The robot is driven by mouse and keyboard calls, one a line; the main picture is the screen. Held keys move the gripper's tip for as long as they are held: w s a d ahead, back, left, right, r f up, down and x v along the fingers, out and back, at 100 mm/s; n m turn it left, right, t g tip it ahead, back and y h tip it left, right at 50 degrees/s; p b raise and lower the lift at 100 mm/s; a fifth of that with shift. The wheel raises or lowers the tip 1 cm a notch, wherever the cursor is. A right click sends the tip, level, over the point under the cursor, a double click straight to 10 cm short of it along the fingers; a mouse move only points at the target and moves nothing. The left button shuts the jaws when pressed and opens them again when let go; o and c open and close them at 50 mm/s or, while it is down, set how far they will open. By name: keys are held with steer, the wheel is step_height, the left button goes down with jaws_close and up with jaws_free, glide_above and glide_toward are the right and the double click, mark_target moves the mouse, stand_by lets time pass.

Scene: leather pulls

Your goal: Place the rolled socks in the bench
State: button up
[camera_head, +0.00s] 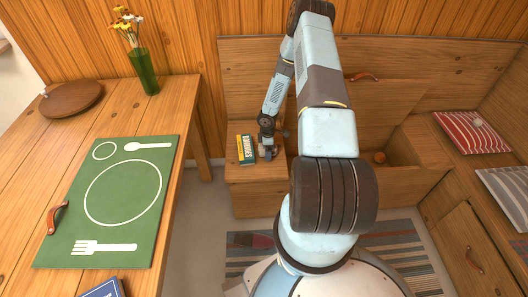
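The wooden bench (255,172) runs along the back wall. Its middle lid (375,105), with a brown leather pull, is tilted up, and the compartment below is open. A small orange-brown round thing (380,157) is inside that compartment. A small pale round thing (478,123) lies on the red striped cushion at the right. I cannot tell for sure which, if either, is the rolled socks. My gripper (268,153) points down close over the left bench seat, just right of a green and yellow box. Its fingers are too small and dark to tell whether they hold anything.
The green and yellow box (246,149) stands close to my gripper. A table (185,105) at the left bears a green placemat (150,195), a vase (143,75) and a round brown board (72,98). A grey striped cushion (508,190) lies at the right. A striped rug (395,255) covers the floor.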

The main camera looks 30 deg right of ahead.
steer(key=c, duration=1.2)
